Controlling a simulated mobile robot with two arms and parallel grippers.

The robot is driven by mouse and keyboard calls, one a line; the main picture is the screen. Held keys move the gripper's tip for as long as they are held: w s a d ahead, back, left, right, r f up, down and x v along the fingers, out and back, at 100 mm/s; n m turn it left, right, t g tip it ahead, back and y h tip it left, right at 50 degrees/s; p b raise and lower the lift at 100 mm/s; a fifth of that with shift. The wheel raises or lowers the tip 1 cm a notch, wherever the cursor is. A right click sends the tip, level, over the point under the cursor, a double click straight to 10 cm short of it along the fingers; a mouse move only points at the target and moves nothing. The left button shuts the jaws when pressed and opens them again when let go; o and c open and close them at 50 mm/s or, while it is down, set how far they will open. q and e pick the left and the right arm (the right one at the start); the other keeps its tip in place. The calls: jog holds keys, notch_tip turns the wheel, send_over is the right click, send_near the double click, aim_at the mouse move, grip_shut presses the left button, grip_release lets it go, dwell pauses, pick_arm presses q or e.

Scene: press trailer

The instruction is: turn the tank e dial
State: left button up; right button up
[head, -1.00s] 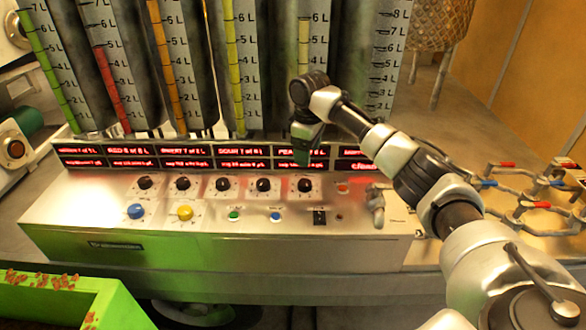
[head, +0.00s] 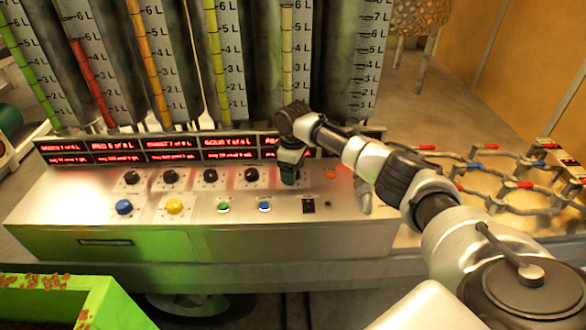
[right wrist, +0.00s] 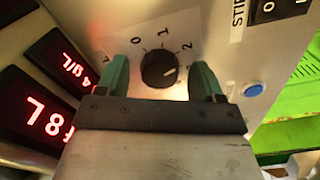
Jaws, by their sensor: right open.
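The tank e dial, which I take to be the fifth black knob in the row, shows in the right wrist view (right wrist: 159,69) as a round knob with a pale pointer mark on a numbered scale. In the head view my right gripper hides it. My right gripper (head: 289,178) is open at the right end of the dial row. In the right wrist view its two green fingers (right wrist: 159,72) stand on either side of the knob, with a gap visible on both sides. My left gripper is not in view.
Several other black dials (head: 210,176) run to the left. Below them are a blue knob (head: 123,207), a yellow knob (head: 174,206), a green button (head: 223,208), a blue button (head: 265,207) and a black switch (head: 308,206). Red displays (head: 174,156) and tall tanks stand behind.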

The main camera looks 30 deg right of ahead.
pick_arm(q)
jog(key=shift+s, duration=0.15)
pick_arm(e)
jog(key=c, duration=0.9)
jog(key=shift+r+m+p, duration=0.2)
jog(key=shift+m+p, duration=0.3)
jog(key=shift+p, duration=0.45)
jog(key=m+p, duration=0.5)
jog(key=shift+p, duration=0.3)
jog(key=m+p, duration=0.3)
jog(key=m, duration=0.2)
jog(key=shift+m+p, duration=0.3)
jog(key=shift+p, duration=0.05)
jog(key=m+p, duration=0.1)
jog(key=m, duration=0.1)
jog(key=shift+m, duration=0.3)
pick_arm(q)
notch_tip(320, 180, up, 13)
jog(key=p, duration=0.1)
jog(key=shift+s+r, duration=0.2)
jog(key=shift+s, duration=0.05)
pick_arm(e)
jog(key=shift+w+f+m, duration=0.1)
jog(key=shift+m, duration=1.7)
